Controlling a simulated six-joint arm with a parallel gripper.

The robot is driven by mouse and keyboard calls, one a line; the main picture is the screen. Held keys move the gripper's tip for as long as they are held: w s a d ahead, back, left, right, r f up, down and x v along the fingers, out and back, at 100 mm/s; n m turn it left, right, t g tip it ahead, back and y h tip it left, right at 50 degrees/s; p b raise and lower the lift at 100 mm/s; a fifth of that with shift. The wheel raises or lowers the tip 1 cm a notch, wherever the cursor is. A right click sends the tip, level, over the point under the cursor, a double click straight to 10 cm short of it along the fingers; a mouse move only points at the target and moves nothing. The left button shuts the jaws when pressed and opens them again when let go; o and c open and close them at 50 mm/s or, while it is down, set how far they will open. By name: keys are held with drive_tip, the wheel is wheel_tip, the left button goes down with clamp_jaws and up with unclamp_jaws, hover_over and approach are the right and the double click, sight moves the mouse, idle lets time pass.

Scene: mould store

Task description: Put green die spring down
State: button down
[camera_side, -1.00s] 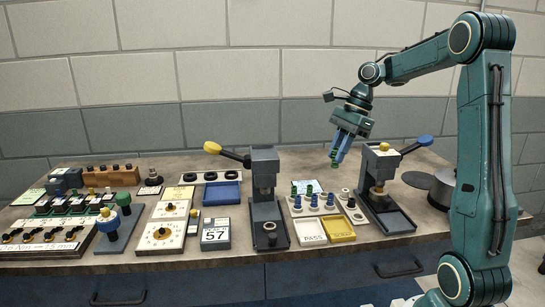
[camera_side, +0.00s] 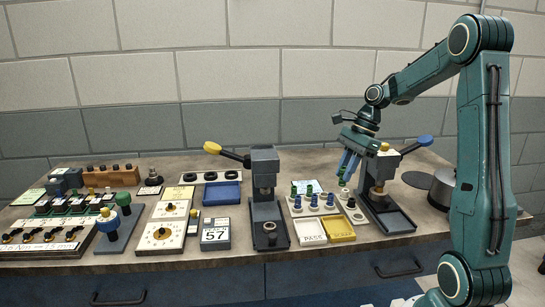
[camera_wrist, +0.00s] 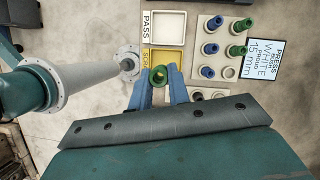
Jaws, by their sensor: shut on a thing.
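My gripper (camera_side: 345,176) has blue fingers and hangs over the workbench, beside the right-hand press. In the wrist view my gripper (camera_wrist: 159,84) is shut on a green die spring (camera_wrist: 158,75), seen end-on as a green ring between the fingertips. The spring appears above the bench, near the edge of the yellow tray (camera_wrist: 168,54) in that view. A pale board (camera_side: 300,211) holds several upright blue and green springs. It also shows in the wrist view (camera_wrist: 222,36), right of the trays. The white PASS tray (camera_side: 310,231) is beside the yellow tray (camera_side: 338,229).
The right-hand press (camera_side: 397,220) has a blue-knobbed lever (camera_side: 424,141) close to my gripper. A strip with pale rings (camera_side: 352,210) lies between board and press. A second press (camera_side: 265,210) stands left, with a yellow-knobbed lever. A "PRESS WHITE 15 mm" card (camera_wrist: 262,58) lies by the board.

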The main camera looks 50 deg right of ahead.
wheel_tip(320, 180, down, 10)
drive_tip(key=shift+r, duration=0.1)
drive_tip(key=shift+f, duration=2.15)
drive_tip(key=shift+f, duration=0.15)
drive_tip(key=c, duration=1.3)
unclamp_jaws()
drive_tip(key=v, duration=1.2)
drive_tip(key=shift+a, duration=0.1)
